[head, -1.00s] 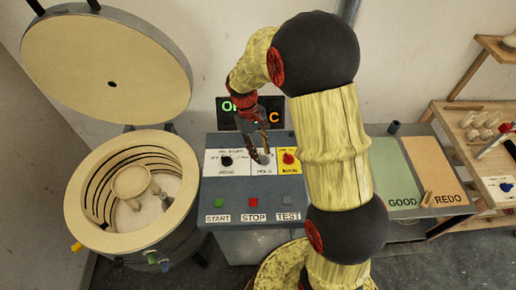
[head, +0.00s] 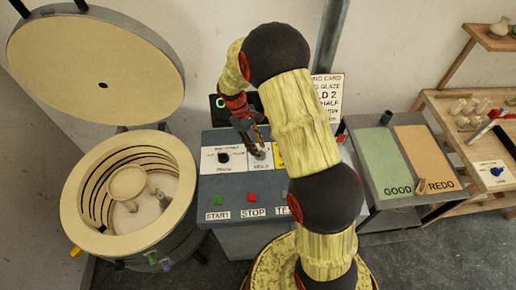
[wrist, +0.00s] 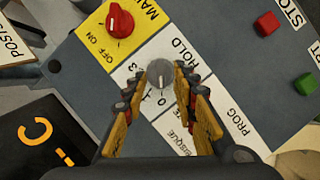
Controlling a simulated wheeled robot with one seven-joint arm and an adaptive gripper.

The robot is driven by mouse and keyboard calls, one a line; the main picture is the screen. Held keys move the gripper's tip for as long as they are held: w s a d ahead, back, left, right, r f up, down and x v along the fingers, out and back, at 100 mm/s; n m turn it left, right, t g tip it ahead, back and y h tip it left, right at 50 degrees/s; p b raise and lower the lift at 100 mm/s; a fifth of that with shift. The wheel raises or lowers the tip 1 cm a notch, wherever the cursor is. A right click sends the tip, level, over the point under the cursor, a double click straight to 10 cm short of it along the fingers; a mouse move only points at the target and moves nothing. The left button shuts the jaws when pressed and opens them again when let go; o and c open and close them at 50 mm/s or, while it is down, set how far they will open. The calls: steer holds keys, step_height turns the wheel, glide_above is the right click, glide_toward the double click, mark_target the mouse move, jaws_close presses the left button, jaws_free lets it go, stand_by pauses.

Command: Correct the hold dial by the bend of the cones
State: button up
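The hold dial (wrist: 161,75) is a grey knob with a pale pointer mark, on a white HOLD plate; it also shows in the head view (head: 260,152). My gripper (wrist: 160,78) is over the panel with one finger on each side of this dial. The fingers are spread, and I cannot tell whether they touch it. The scale is partly covered by my fingers. The open kiln (head: 80,215) holds a round pale piece (head: 128,182) and small pale shapes (head: 151,190); I cannot make out the cones' bend.
A red knob (wrist: 119,23) on a yellow plate sits beside the hold dial. Red (wrist: 267,23) and green (wrist: 305,84) buttons are on the panel. A printed card (head: 328,92) with glaze and hold lines stands behind, partly hidden by my arm. Green GOOD (head: 380,165) and orange REDO (head: 420,155) areas lie right.

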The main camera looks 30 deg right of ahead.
steer(key=shift+s+d+f, duration=0.1)
steer(key=shift+s+f, duration=0.15)
steer(key=shift+f, duration=0.4)
steer(key=c, duration=0.3)
steer(key=c, duration=0.4)
jaws_close()
steer(key=shift+s, duration=0.1)
